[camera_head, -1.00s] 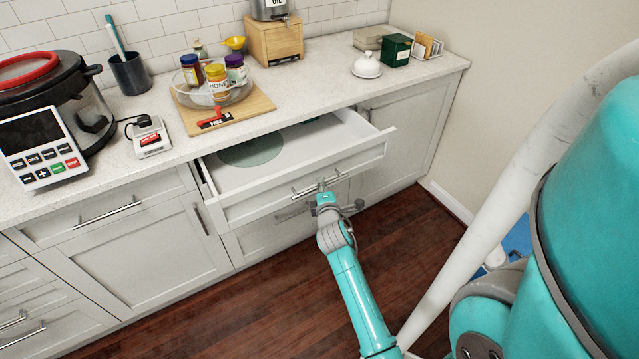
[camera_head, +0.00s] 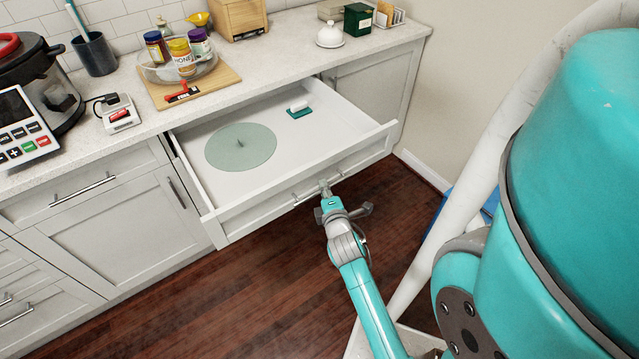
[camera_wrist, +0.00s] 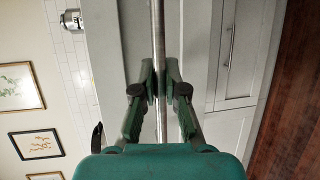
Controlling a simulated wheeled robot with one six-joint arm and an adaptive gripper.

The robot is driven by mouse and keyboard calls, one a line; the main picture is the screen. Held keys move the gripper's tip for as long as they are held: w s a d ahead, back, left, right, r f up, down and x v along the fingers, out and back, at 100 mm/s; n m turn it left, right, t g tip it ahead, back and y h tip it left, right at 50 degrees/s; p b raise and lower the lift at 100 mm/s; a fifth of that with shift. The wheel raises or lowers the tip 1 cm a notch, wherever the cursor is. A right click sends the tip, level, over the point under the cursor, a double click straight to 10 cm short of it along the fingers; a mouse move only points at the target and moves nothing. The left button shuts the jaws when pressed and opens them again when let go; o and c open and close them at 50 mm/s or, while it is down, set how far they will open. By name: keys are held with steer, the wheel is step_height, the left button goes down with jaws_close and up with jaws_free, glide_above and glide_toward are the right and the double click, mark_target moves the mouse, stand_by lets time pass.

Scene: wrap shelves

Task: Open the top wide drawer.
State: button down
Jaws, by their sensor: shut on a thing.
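The top wide drawer (camera_head: 301,192) is white and stands pulled well out from under the counter. Inside it lie a round greenish glass disc (camera_head: 241,147) with a small knob or pin at its middle, and a small teal and white item (camera_head: 299,109) near the back right. My gripper (camera_head: 324,188) is at the middle of the drawer front, shut on the drawer's bar handle. In the wrist view, its fingers (camera_wrist: 160,85) close around the metal handle bar (camera_wrist: 159,38), which runs up and down the picture.
The counter (camera_head: 290,55) above holds a wooden board (camera_head: 215,88) with a glass bowl of jars, a cooker (camera_head: 40,85) at left and a white domed dish (camera_head: 330,35). Dark wooden floor (camera_head: 230,300) lies clear before the cabinets. A wall (camera_head: 480,90) stands at right.

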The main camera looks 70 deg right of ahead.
steer(key=shift+s+a, duration=0.1)
stand_by(0.3)
steer(key=c, duration=1.2)
jaws_free()
steer(key=v, duration=1.2)
steer(key=s+a+r+m+t+y, duration=0.1)
steer(key=s+a+m+t+y, duration=0.3)
steer(key=a, duration=0.8)
steer(key=s+a+t+y, duration=0.1)
steer(key=a+y, duration=0.4)
steer(key=a, duration=0.6)
steer(key=s+a+r+m+y, duration=0.4)
steer(key=s+a+r, duration=0.1)
steer(key=s, duration=0.1)
steer(key=shift+s, duration=0.3)
